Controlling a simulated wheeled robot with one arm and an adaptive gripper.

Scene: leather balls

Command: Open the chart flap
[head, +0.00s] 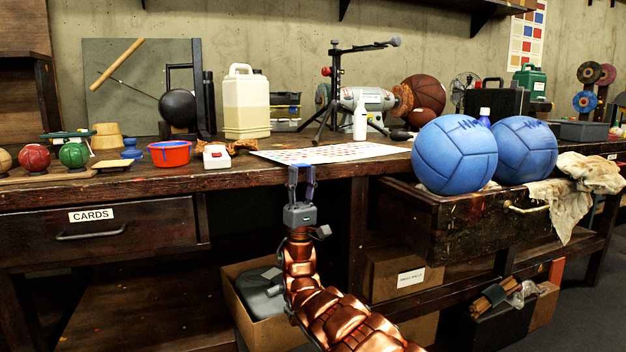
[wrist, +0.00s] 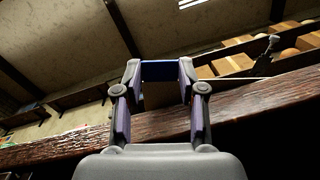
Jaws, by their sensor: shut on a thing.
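The chart (head: 335,153) is a white sheet with rows of red and blue patches. In the head view it lies on the dark wooden workbench, reaching its front edge. My gripper (head: 302,172) points up in front of that edge, its fingertips at the chart's near border.
A red tub (head: 171,154) and a white box with a red button (head: 217,156) stand left of the chart. A black tripod (head: 335,95) and a white bottle (head: 360,118) stand behind it. Blue balls (head: 455,155) sit in an open drawer (head: 450,225) at right.

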